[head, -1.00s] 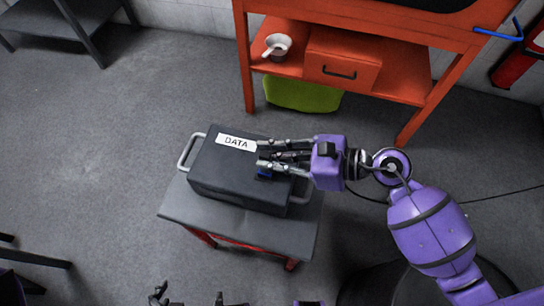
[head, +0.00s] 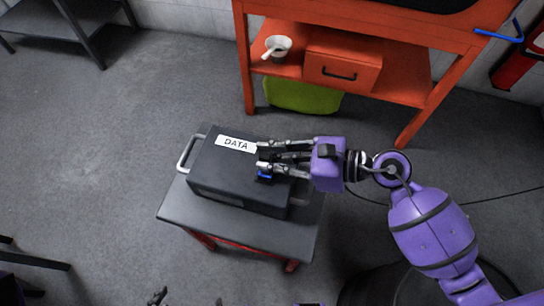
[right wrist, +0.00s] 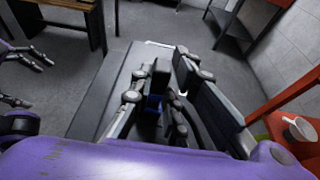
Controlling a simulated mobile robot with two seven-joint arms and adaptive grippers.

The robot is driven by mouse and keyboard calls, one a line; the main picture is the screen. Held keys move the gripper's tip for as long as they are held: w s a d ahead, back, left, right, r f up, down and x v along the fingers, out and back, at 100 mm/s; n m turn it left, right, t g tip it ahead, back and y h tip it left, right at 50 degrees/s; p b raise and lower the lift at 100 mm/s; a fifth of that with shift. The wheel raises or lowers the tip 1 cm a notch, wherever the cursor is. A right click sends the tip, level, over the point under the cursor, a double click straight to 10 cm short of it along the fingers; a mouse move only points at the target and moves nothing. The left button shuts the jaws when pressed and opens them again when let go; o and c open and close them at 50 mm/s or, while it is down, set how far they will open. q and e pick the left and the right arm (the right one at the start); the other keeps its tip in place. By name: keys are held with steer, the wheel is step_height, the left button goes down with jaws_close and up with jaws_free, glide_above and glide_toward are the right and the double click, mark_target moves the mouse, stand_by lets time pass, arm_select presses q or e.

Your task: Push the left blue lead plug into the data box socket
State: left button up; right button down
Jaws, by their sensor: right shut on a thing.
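The dark data box (head: 215,172), with a white DATA label, lies on a small grey table. My right gripper (head: 262,160) reaches over its right end from the right, shut on the blue lead plug (head: 264,177). Only a little blue shows below the fingers. In the right wrist view the plug's blue part (right wrist: 153,103) sits between the dark finger pads, close to the box. The socket is hidden by the fingers, so I cannot tell whether the plug is in it. My left gripper (right wrist: 40,82) is empty with spread fingers, away from the box.
The grey table (head: 250,232) has a bare strip in front of the box. A red bench (head: 420,35) with a white cup (head: 279,44) and a drawer stands behind. A green bin (head: 300,96) is under it. A black cable (head: 500,192) runs across the floor at right.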

steer(key=shift+f, duration=0.15)
steer(key=shift+f+b, duration=0.55)
steer(key=shift+f, duration=0.4)
steer(key=shift+s+d+f+b, duration=0.1)
steer(key=shift+f+b, duration=0.05)
steer(key=shift+b, duration=0.15)
steer(key=shift+s+f, duration=0.1)
steer(key=shift+r+p, duration=0.65)
steer(key=shift+r, duration=0.1)
steer(key=shift+r+p, duration=0.4)
steer(key=shift+r, duration=0.3)
steer(key=shift+w, duration=0.2)
